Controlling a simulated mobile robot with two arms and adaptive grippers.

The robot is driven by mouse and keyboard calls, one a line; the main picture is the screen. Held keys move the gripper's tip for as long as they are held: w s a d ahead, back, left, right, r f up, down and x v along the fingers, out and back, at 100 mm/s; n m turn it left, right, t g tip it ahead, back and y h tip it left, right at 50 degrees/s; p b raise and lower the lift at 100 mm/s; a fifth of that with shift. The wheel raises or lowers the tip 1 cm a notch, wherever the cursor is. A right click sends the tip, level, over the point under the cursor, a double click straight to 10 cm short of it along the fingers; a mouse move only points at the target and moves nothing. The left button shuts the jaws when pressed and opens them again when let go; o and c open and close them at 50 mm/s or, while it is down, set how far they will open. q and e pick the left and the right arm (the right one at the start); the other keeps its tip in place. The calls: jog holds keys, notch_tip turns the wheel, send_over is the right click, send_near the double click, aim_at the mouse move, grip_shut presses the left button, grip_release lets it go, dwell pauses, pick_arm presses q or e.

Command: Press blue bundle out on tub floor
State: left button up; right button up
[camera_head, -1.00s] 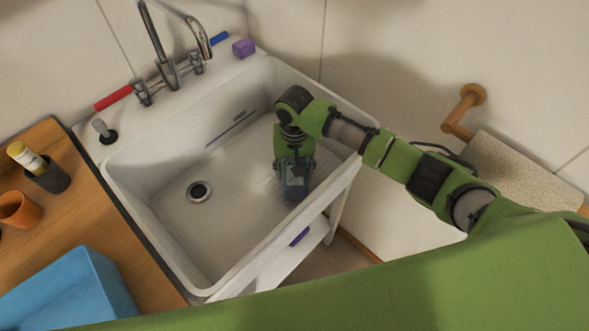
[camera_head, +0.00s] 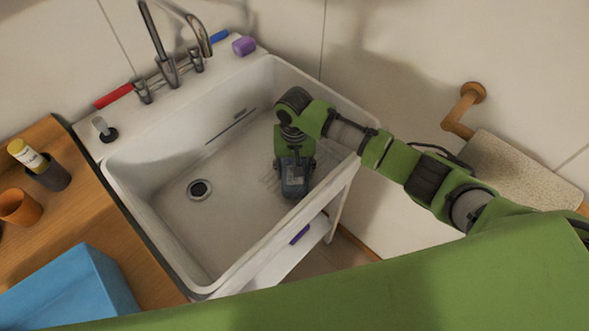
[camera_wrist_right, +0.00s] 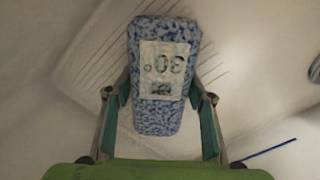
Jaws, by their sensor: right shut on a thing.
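The blue bundle (camera_head: 295,189) is inside the white tub (camera_head: 228,212), at its right side. In the right wrist view the bundle (camera_wrist_right: 156,118) is a blue and white mottled block with a pale label reading 30°, upside down. My right gripper (camera_head: 293,172) reaches down into the tub with its fingers on both sides of the bundle, shut on it. In the wrist view the right gripper's fingers (camera_wrist_right: 159,96) flank its sides. The ribbed tub floor shows around it; whether the bundle's underside touches the floor is hidden. My left gripper is not in view.
A drain (camera_head: 199,190) lies left of the bundle, with open floor between. The tap (camera_head: 171,68) stands on the back rim with a purple thing (camera_head: 244,46). A wooden counter (camera_head: 98,223) with cups and a blue box (camera_head: 72,290) is at left.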

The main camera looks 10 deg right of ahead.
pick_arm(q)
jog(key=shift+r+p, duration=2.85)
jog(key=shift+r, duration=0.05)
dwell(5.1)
